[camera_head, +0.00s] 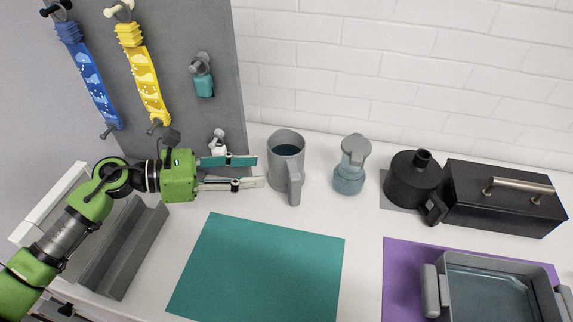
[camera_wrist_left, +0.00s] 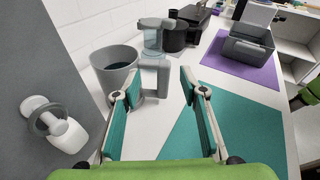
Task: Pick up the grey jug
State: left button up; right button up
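The grey jug (camera_head: 284,150) stands upright on the white counter near the back wall, with dark liquid inside and its handle (camera_head: 295,184) facing the front. My left gripper (camera_head: 262,171) is open and empty, just left of the jug, its fingers level and pointing toward it. In the left wrist view the jug (camera_wrist_left: 112,67) is ahead, with its handle (camera_wrist_left: 156,78) showing between the two open fingers (camera_wrist_left: 152,82). The fingers look apart from the jug, though the left fingertip overlaps its lower part in that view.
A grey-blue lidded bottle (camera_head: 350,168) stands right of the jug. A black round tank (camera_head: 412,180) and a black box (camera_head: 500,196) are further right. A teal mat (camera_head: 258,268) lies clear in front. A purple mat (camera_head: 403,262) bears a grey tray (camera_head: 490,262). A grey pegboard (camera_head: 185,50) stands behind the gripper.

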aim_at(289, 187)
pick_arm(q)
jog(key=d+f+p, duration=0.1)
jog(key=f, duration=0.1)
jog(key=w+d+f+m+g+y+p, duration=0.1)
jog(key=d+f, duration=0.1)
jog(key=d+f+m+p, duration=0.1)
jog(key=d+f, duration=0.1)
jog(key=shift+w+g, duration=0.2)
jog(key=shift+g, duration=0.2)
jog(key=shift+d+f+y, duration=0.15)
jog(key=shift+d+y, duration=0.05)
jog(key=shift+y, duration=0.1)
jog(key=shift+d+p, duration=0.25)
jog(key=shift+p, duration=0.1)
jog(key=p+x, duration=0.2)
jog(key=x, duration=0.2)
jog(key=shift+d+p, duration=0.15)
jog(key=shift+p, duration=0.2)
jog(key=shift+d+f, duration=0.2)
jog(key=shift+f, duration=0.1)
jog(key=shift+a, duration=0.1)
grip_shut()
jog(key=shift+w+r, duration=0.15)
pick_arm(e)
notch_tip(289, 187, up, 6)
jog(key=shift+w, duration=0.2)
